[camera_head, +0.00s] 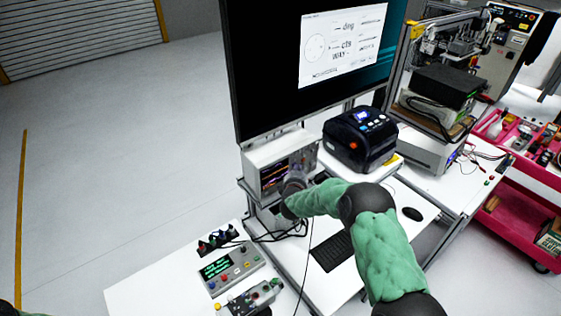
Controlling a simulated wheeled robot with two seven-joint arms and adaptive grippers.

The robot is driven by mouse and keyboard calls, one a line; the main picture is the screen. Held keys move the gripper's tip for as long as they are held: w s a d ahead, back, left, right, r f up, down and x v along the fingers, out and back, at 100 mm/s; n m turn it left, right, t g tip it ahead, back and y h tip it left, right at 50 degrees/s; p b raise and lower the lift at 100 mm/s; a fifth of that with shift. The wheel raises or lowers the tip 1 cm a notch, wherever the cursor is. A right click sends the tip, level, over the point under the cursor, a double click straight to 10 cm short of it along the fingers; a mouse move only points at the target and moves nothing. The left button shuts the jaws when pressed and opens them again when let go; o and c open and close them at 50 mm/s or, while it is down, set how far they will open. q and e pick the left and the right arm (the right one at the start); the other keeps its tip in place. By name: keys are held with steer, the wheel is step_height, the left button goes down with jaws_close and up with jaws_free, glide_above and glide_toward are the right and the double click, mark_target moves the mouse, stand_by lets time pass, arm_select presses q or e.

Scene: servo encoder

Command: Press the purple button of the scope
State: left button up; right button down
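The scope (262,155) is a pale box with a dark screen showing coloured traces, on a shelf below the big monitor. My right arm reaches in from the lower right, and my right gripper (291,186) is at the lower right part of the scope's front. The gripper and wrist cover part of the front panel. I cannot make out the purple button. I cannot tell whether the gripper touches the panel, or whether its fingers are open or shut. My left gripper is out of view; only a bit of green shows at the lower left corner.
A large monitor (270,75) stands above the scope. A black label printer (360,140) is to its right. A grey control box (232,270) and cables are at the lower left. Open floor is at left.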

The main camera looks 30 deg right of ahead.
steer(key=shift+s, duration=0.45)
steer(key=s+p, duration=0.1)
steer(key=s, duration=0.5)
steer(key=shift+d, duration=0.25)
stand_by(1.0)
